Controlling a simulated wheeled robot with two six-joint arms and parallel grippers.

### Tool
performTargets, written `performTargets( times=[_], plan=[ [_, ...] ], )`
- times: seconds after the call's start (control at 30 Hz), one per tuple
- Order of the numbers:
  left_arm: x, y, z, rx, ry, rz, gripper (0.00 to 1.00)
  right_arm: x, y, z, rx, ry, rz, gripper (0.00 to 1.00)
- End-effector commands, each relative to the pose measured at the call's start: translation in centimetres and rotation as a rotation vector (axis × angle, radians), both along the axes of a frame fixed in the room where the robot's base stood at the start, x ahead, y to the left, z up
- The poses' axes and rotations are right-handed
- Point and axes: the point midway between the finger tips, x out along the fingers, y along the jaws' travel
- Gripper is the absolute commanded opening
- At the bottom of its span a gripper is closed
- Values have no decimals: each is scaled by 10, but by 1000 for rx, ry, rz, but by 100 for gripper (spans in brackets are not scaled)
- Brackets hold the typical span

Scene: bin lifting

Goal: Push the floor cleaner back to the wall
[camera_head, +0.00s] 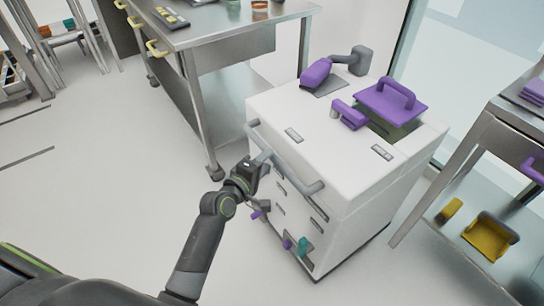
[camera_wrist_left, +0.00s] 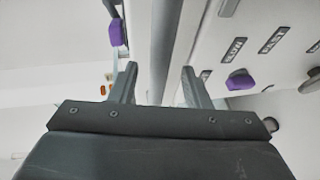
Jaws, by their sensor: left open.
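The floor cleaner (camera_head: 345,205) is a white boxy machine with purple parts on top, standing on the floor right of centre. A grey bar handle (camera_head: 298,177) runs along its near upper side. My left gripper (camera_head: 263,158) is at the left part of this bar, with its arm reaching up from below. In the left wrist view, the two fingers (camera_wrist_left: 158,85) are spread, and the grey bar (camera_wrist_left: 165,45) passes between them. Whether the fingers touch it cannot be told. My right gripper is not in view.
A steel table (camera_head: 205,27) stands behind and left of the machine. A metal shelf (camera_head: 480,135) with a yellow dustpan (camera_head: 490,237) stands close on the right. A glass panel (camera_head: 470,45) is behind. The floor (camera_head: 100,185) at left is clear.

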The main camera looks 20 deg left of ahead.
Motion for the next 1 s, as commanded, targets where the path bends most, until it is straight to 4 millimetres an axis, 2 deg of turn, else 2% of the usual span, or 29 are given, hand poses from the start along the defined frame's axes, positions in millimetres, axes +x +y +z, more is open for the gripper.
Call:
performTargets(
  times=[0.1,0.23,0.63,0.93,1.0],
  plan=[
    [18,-5,-4,-1,-2,0,43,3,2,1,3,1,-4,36],
    [30,-8,-6,0,0,0,43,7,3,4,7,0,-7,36],
    [36,-10,-7,0,0,1,43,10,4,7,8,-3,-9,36],
    [36,-10,-7,0,0,1,5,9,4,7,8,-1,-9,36],
    [36,-10,-7,0,0,0,0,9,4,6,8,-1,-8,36]
  ],
)
